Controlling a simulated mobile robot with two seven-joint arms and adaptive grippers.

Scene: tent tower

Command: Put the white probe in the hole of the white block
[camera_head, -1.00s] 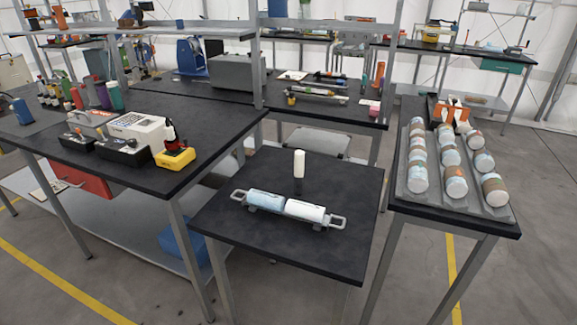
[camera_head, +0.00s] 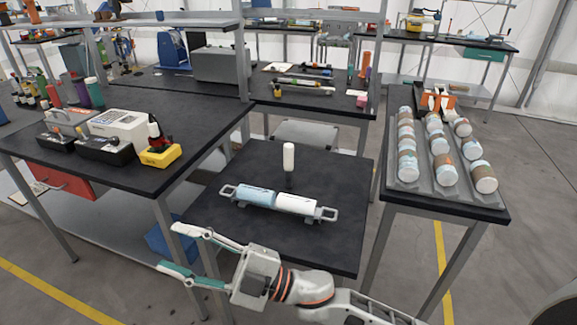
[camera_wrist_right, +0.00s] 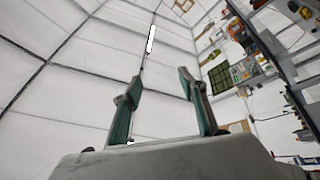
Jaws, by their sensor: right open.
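A white upright cylinder (camera_head: 289,156), which may be the white probe, stands with a dark lower part on the small black table (camera_head: 335,240). In front of it lies a capsule, half light blue and half white (camera_head: 272,200), with a metal handle at each end. I cannot make out a white block with a hole. My right gripper (camera_head: 172,248) is open and empty, in front of and left of the small table's front edge, pointing left. In the right wrist view its open fingers (camera_wrist_right: 160,80) show against the tent wall. My left gripper is not in view.
A tray (camera_head: 404,182) of several banded cylinders is on the right table. On the left table are a white device (camera_head: 117,124) and a yellow-based tool (camera_head: 160,154). The small table is bare around the capsule. A metal-framed shelf stands behind.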

